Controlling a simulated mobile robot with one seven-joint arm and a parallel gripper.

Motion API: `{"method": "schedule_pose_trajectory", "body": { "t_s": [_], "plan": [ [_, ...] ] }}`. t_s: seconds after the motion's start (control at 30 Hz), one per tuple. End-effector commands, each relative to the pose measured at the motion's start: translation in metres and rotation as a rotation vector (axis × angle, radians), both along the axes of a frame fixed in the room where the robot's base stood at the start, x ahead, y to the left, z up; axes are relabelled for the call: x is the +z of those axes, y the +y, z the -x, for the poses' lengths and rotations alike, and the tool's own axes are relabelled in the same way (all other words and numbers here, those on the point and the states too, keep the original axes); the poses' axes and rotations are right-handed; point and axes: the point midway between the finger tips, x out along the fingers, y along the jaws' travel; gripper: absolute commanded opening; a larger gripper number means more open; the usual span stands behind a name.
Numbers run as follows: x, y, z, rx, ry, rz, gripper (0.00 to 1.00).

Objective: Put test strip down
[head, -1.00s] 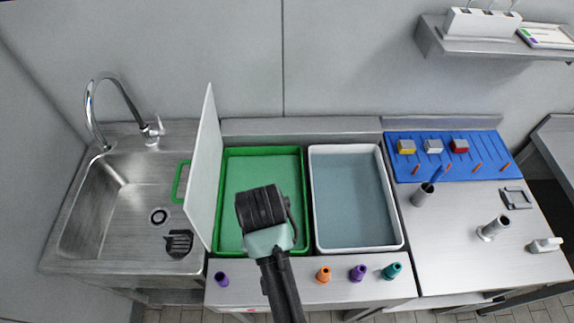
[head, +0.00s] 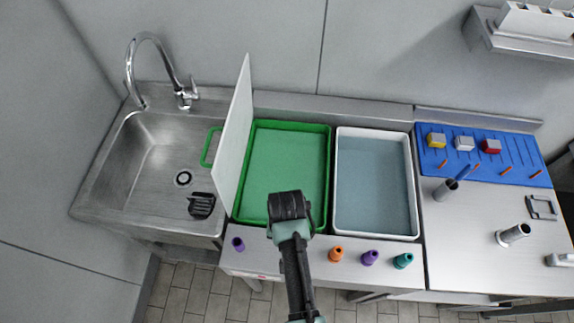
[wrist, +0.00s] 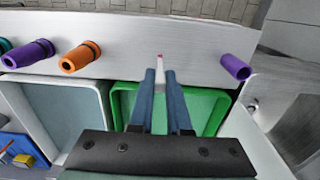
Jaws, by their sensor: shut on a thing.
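The strip sticks out past the fingertips, above the steel counter's front strip. The green tray (head: 325,165) also shows under the fingers in the wrist view (wrist: 213,122). Whether the strip touches anything below cannot be told.
A white tray (head: 413,175) stands right of the green one. A white divider (head: 232,140) separates the sink (head: 125,170) from the green tray. Purple (head: 238,244), orange (head: 336,254), another purple (head: 370,258) and teal (head: 403,261) cones line the counter front. A blue board (head: 510,172) lies right.

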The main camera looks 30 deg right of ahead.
Motion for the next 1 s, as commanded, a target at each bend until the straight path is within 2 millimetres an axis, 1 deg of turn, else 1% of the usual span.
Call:
{"method": "schedule_pose_trajectory", "body": {
  "t_s": [0.1,0.13,0.27,0.3,0.53,0.67,0.77,0.87,1.0],
  "plan": [
    [-0.004,0.000,0.000,0.000,0.000,0.000,0.00],
    [-0.003,0.000,0.000,0.000,0.000,0.000,0.19],
    [-0.003,0.000,0.000,0.000,0.000,0.000,0.42],
    [-0.003,0.000,0.000,0.000,0.000,0.000,0.45],
    [-0.002,0.000,0.000,0.000,0.000,0.000,0.45],
    [0.003,0.000,-0.001,0.000,-0.001,0.001,0.45],
    [0.013,0.000,-0.001,0.000,-0.003,0.001,0.45],
    [0.031,0.000,-0.001,0.000,-0.005,0.002,0.45],
    [0.061,0.000,-0.001,0.001,-0.006,0.002,0.45]
  ]
}}
